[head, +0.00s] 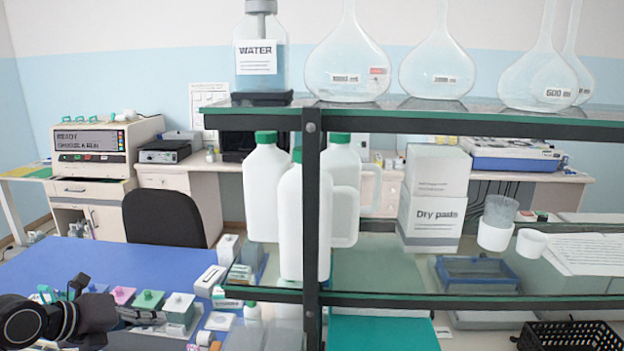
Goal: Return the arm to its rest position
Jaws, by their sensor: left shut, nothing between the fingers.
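My left arm comes in at the lower left corner, black and close to the camera. Its gripper (78,285) is over the left front part of the blue table mat (150,268), near a row of small staining jars. The fingers look small and dark, shut with nothing held between them. The arm's wrist hides part of the table and some of the items beside it. My right gripper is not in view.
Staining jars with pink, green and white lids (150,299) stand right of the gripper. A shelf post (312,220) and glass shelves (420,300) with white bottles (267,190) block the middle. A black chair (163,218) stands behind. The mat's back left is clear.

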